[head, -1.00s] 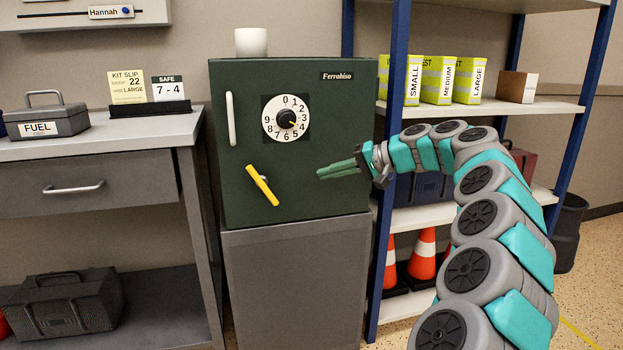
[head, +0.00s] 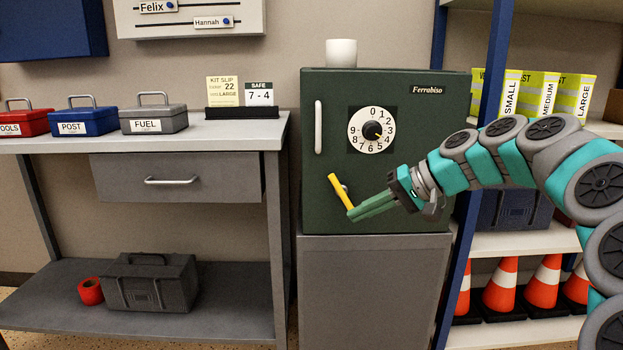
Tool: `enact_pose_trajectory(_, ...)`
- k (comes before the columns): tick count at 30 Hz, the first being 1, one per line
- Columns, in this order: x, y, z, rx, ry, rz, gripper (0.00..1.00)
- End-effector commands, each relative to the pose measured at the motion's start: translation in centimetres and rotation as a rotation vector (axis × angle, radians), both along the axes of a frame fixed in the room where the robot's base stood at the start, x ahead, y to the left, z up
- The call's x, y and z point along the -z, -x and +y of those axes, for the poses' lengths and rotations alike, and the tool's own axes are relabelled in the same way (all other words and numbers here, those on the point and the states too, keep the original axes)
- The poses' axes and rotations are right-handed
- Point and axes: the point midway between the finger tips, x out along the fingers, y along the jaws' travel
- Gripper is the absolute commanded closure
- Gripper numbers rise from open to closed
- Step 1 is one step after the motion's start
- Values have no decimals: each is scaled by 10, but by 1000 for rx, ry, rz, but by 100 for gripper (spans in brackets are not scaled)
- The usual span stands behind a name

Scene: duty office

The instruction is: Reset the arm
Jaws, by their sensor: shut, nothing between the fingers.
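My gripper (head: 368,209) is at the end of my teal and grey arm, in front of the green safe (head: 326,200). Its green fingers are together and point left. In the picture their tips overlap the lower end of the safe's yellow lever (head: 339,188); I cannot tell whether they touch it. The arm comes in from the right edge, bent over in front of the shelves. The safe door is shut, with a white dial (head: 357,128) and a pale handle (head: 318,127).
Left of the safe is a grey desk (head: 130,137) with red, blue and grey boxes (head: 153,118) and a card stand (head: 243,112). A white cup (head: 341,52) stands on the safe. On the right, a blue-post shelf (head: 487,245) holds vests and cones (head: 503,285).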

Motion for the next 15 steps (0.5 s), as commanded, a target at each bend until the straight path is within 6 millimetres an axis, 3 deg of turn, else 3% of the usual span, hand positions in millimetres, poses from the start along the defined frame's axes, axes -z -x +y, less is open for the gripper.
enact_pose_trajectory(3,18,56,35,-84,116,49,100)
enact_pose_trajectory(7,48,115,55,-148,258,104,100)
enact_pose_trajectory(11,85,175,56,-187,408,167,100)
enact_pose_trajectory(15,126,239,40,-206,569,242,100)
